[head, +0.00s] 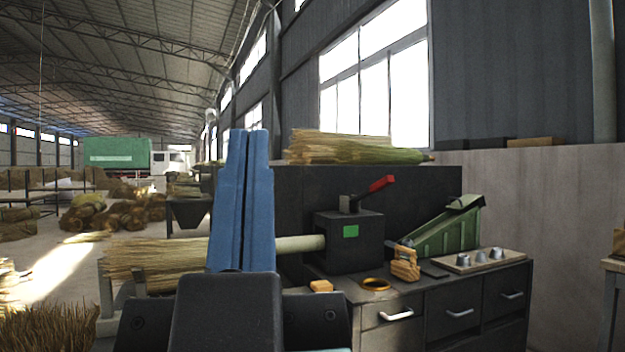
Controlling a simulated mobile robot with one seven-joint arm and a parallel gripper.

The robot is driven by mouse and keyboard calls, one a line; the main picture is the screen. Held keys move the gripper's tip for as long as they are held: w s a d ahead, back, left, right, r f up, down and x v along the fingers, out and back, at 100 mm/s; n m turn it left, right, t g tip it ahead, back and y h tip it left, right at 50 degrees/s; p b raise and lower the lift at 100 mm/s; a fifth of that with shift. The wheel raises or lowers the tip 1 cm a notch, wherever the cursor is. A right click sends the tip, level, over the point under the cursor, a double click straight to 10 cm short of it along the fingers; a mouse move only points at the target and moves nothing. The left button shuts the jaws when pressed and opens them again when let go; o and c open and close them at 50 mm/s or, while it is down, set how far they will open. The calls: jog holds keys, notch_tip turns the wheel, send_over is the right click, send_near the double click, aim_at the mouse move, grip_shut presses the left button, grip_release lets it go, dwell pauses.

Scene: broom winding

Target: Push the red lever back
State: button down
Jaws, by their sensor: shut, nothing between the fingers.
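The red lever (380,184) is a short red handle on a dark arm on top of the black machine box (351,255). It tilts up toward the right.
Straw bundles (350,148) lie on the dark panel behind. Air above the lever is clear.

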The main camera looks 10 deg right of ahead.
notch_tip(320, 180, up, 36)
jog(key=p, duration=3.3)
jog(key=shift+f, duration=0.2)
jog(key=shift+w, duration=0.1)
